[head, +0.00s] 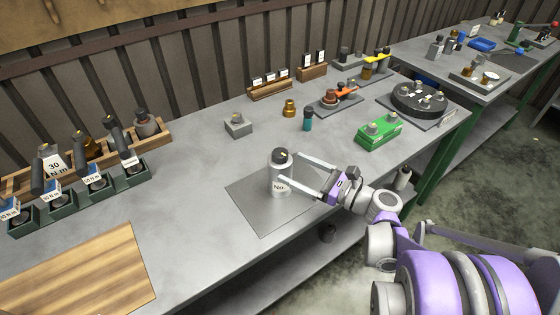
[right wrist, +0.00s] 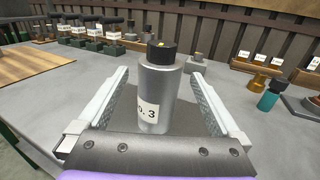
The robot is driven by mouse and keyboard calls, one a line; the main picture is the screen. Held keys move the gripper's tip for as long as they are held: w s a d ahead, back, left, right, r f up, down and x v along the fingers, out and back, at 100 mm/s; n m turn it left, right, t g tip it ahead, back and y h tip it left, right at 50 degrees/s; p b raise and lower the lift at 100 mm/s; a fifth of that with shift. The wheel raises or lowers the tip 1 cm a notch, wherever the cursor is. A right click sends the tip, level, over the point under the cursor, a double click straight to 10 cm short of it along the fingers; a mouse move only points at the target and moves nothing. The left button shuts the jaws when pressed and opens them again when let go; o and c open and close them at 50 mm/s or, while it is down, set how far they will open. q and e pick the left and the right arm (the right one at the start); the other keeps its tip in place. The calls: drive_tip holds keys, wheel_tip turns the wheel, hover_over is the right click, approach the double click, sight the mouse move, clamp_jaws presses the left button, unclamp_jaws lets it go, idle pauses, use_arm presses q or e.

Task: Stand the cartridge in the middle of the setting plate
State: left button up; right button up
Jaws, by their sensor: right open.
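The cartridge (head: 278,177) is a silver cylinder with a black cap and a white label. It stands upright on the setting plate (head: 256,213), a flat grey square on the bench, near the plate's middle as far as the head view shows. My right gripper (head: 285,175) is open, with one finger on either side of the cartridge. In the right wrist view the cartridge (right wrist: 158,85) stands between the spread fingers, with a gap visible on both sides. Its label ends in "3". My left gripper is not in view.
A small grey block (head: 238,126), a brass part (head: 289,107), a teal bottle (head: 308,120) and a green box (head: 379,133) stand behind the plate. Torque tools in dark green holders (head: 97,196) and a wooden board (head: 80,275) are at left. The bench between is clear.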

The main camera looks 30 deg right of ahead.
drive_tip(key=shift+v, duration=1.85)
